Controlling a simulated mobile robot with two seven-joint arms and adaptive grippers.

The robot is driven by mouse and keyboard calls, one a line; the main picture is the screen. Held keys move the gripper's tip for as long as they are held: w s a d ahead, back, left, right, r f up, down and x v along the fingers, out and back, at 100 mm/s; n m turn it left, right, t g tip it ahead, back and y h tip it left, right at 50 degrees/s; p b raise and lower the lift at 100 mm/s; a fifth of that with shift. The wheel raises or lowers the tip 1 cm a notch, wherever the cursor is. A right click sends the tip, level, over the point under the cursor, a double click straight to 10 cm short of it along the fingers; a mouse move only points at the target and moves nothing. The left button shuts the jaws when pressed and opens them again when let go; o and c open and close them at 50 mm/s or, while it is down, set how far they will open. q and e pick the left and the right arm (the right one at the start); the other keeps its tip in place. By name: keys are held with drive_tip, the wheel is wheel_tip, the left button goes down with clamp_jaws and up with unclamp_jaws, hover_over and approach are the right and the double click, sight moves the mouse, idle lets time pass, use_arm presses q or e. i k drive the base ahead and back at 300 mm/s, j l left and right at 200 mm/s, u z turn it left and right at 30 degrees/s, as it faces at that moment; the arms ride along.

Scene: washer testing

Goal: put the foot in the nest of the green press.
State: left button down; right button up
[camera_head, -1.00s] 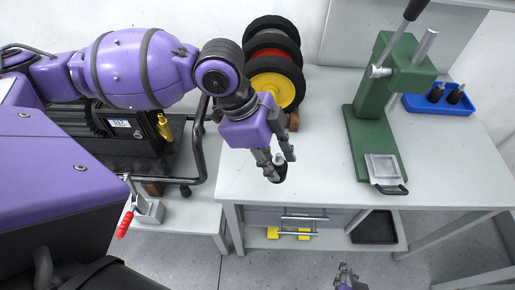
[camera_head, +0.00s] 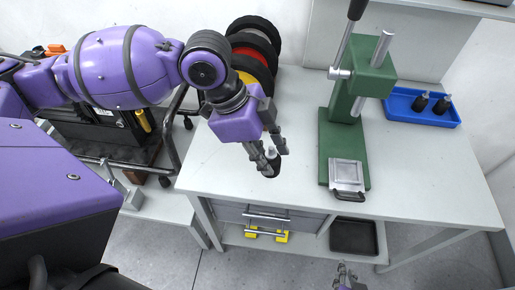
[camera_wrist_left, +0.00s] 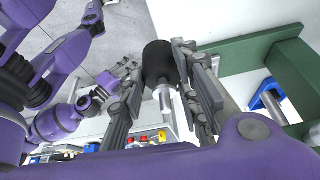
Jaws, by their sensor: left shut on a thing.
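My left gripper (camera_head: 271,160) is shut on the foot (camera_head: 272,167), a short black cylinder. In the left wrist view the black foot (camera_wrist_left: 158,62) sits between the fingers, its silver stud pointing toward the camera. The foot is held over the table's front part, left of the green press (camera_head: 340,135). The press's nest (camera_head: 347,173) is a square silver plate on the base with a dark handle in front; nothing is seen in it. My right gripper (camera_head: 346,277) is at the bottom edge, below the table front, too small to read.
Coloured wheels (camera_head: 252,55) stand at the table's back left. The press lever (camera_head: 349,35) rises at the back. The white tabletop (camera_head: 430,180) is clear at right.

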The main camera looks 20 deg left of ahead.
sight(346, 170)
drive_tip(key=l+u, duration=0.25)
drive_tip(key=l, duration=0.55)
drive_tip(key=i+l, duration=0.15)
drive_tip(key=l, duration=0.2)
drive_tip(key=i+l+u, duration=0.1)
drive_tip(key=l, duration=0.3)
drive_tip(key=i, duration=0.1)
